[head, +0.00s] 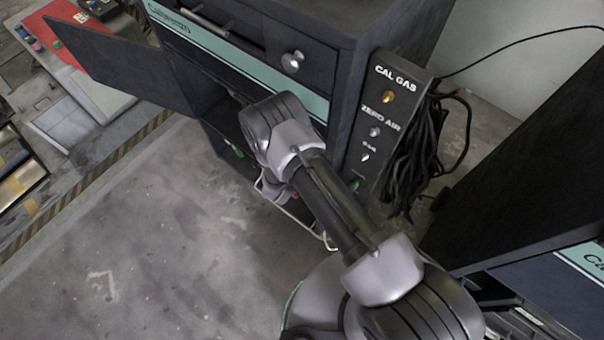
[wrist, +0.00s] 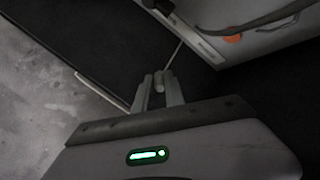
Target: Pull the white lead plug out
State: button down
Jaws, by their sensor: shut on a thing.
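In the wrist view my gripper (wrist: 158,88) is shut on a small pale plug (wrist: 159,80), held between the fingertips. A thin pale lead (wrist: 174,54) runs from it up and right toward a light-coloured panel edge. Whether the plug still sits in a socket cannot be told. In the head view my arm reaches down to the lower opening of the dark cabinet (head: 340,85), and its links hide the fingers and plug.
The cabinet's open door (head: 115,62) sticks out to the left. A side panel marked CAL GAS and ZERO AIR (head: 388,125) has black cables (head: 425,150) hanging beside it. Another dark cabinet (head: 530,170) stands at right. The floor (head: 150,250) at lower left is clear.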

jog(key=c, duration=1.3)
grip_release()
jog(key=p+v, duration=0.7)
jog(key=v, duration=1)
jog(key=shift+s, duration=0.2)
